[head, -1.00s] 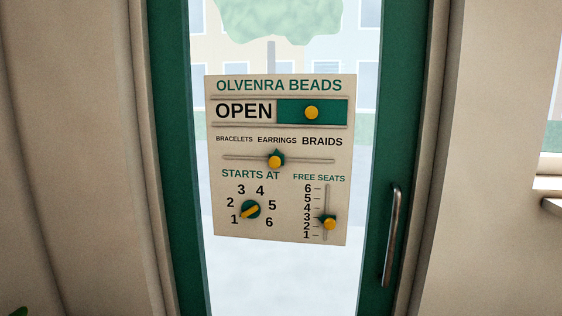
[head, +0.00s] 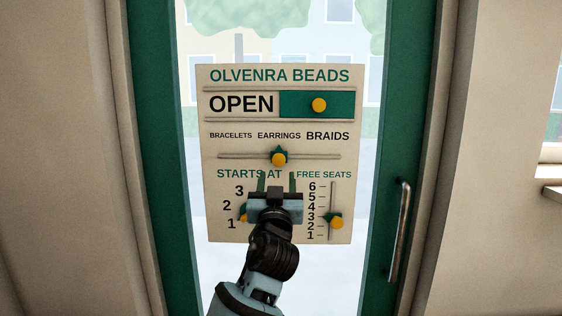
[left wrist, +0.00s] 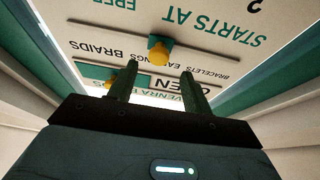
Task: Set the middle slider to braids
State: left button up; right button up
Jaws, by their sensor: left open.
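The sign board (head: 230,143) hangs on the glass door. Its middle slider has a yellow knob (head: 279,159) on a green pointer, at the middle of its horizontal track (head: 318,156), below EARRINGS. The word BRAIDS (head: 327,136) is at the right end of that row. My left gripper (head: 277,179) is open and empty, its fingers pointing up just below the knob. In the left wrist view, where the board appears upside down, the knob (left wrist: 159,52) lies just beyond and between the two fingertips (left wrist: 159,70). My right gripper is not in view.
Above is the OPEN slider with its yellow knob (head: 319,105). The STARTS AT dial (head: 243,213) is partly hidden behind my left gripper. The FREE SEATS knob (head: 336,222) is at the lower right, between 2 and 3. A door handle (head: 399,232) stands right of the board.

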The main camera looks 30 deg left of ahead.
aim_at(279, 161)
pick_arm(q)
jog(key=x, duration=0.3)
jog(key=p+x, duration=0.1)
jog(key=x, duration=0.2)
jog(key=shift+r, duration=0.35)
jog(key=shift+x, duration=0.85)
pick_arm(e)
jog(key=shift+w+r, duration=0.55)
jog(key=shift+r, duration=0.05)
pick_arm(q)
jog(key=shift+f, duration=0.1)
jog(key=shift+c, duration=0.3)
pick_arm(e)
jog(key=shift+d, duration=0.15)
